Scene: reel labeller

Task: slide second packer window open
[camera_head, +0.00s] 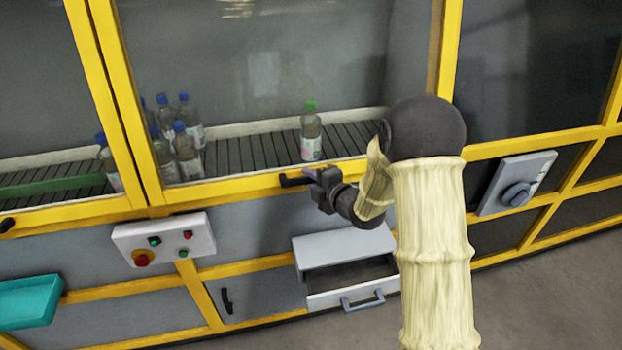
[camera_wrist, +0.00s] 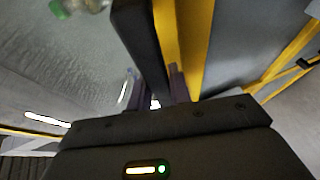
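The second packer window (camera_head: 250,70) is a large glass pane in a yellow frame, with bottles visible behind it. It looks closed. Its black bar handle (camera_head: 292,181) sits on the lower yellow rail. My gripper (camera_head: 314,175) is at the right end of this handle, and the handle's left part sticks out past it. In the wrist view the dark handle (camera_wrist: 138,45) runs down between the two purple fingers (camera_wrist: 155,88), which appear closed against its sides. The fingertip contact is partly hidden by the gripper body.
A green-capped bottle (camera_head: 311,132) and several blue-capped bottles (camera_head: 186,150) stand on the conveyor inside. Below are a button box (camera_head: 164,240), an open drawer (camera_head: 345,297) and a teal tray (camera_head: 28,302). A grey switch box (camera_head: 517,184) is right of my arm.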

